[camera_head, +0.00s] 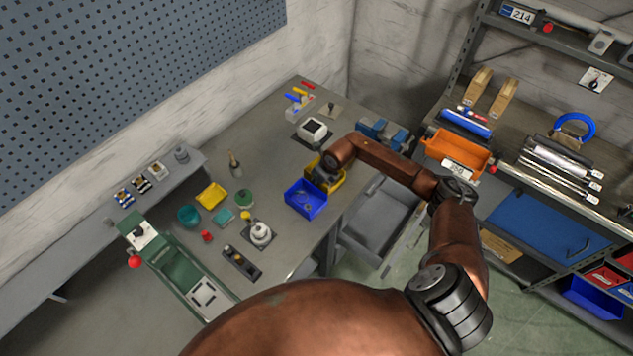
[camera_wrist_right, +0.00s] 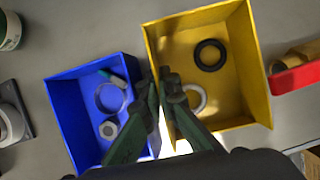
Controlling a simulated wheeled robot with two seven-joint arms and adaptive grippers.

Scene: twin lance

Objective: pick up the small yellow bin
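A yellow bin (camera_head: 340,180) stands on the workbench beside a blue bin (camera_head: 305,199), partly hidden by my right arm. In the right wrist view this yellow bin (camera_wrist_right: 235,103) holds a black ring (camera_wrist_right: 210,43) and a pale ring (camera_wrist_right: 203,97). My right gripper (camera_wrist_right: 159,82) is over the bin's left wall, one finger on each side, tips close together and seemingly shut on that wall. In the head view the right gripper (camera_head: 324,176) is mostly hidden by its wrist. My left gripper is out of view.
The blue bin (camera_wrist_right: 88,112) is close to the left finger and holds rings and a nut. A red object (camera_wrist_right: 296,78) is close on the right. An orange bin (camera_head: 457,153) stands on the right shelf. The bench has free room left of the blue bin.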

